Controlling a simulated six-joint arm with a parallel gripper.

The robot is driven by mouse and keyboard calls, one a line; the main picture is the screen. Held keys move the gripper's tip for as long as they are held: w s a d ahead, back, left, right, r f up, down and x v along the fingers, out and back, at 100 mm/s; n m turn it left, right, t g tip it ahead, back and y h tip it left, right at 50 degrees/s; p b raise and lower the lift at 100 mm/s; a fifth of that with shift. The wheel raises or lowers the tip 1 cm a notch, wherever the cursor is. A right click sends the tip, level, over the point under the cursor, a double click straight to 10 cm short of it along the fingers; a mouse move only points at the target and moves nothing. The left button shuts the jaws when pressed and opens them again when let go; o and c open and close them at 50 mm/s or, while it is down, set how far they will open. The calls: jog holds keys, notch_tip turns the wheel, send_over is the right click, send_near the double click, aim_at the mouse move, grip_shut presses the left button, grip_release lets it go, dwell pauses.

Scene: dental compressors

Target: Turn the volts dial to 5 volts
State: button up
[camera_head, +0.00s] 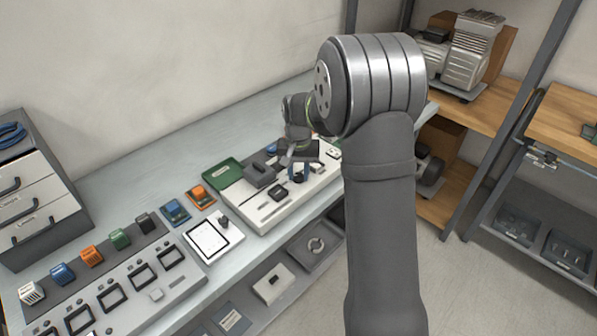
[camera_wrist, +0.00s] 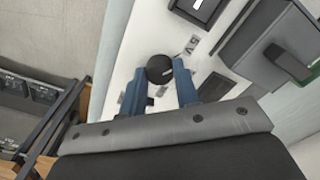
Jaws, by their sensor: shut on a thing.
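The dial is a round black knob (camera_wrist: 159,69) on a white panel (camera_wrist: 140,30), in the middle of the wrist view. In the head view my gripper (camera_head: 299,171) points down at the right part of the white unit (camera_head: 270,222) on the bench. The dial shows there only as a dark spot, largely hidden by the fingers.
A grey block with a green part (camera_wrist: 272,50) stands close to the right of my gripper in the wrist view. A green tray (camera_head: 222,173), a white tablet-like panel (camera_head: 207,238) and coloured blocks line the bench. A drawer cabinet (camera_head: 38,190) stands far left.

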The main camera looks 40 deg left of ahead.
aim_at(299, 175)
jog(key=shift+n, duration=0.5)
jog(key=o, duration=1)
jog(key=shift+c, duration=0.2)
notch_tip(299, 175, up, 17)
jog(key=shift+r, duration=0.2)
notch_tip(299, 175, down, 18)
jog(key=shift+r, duration=0.25)
dwell(0.5)
jog(key=shift+r, duration=0.1)
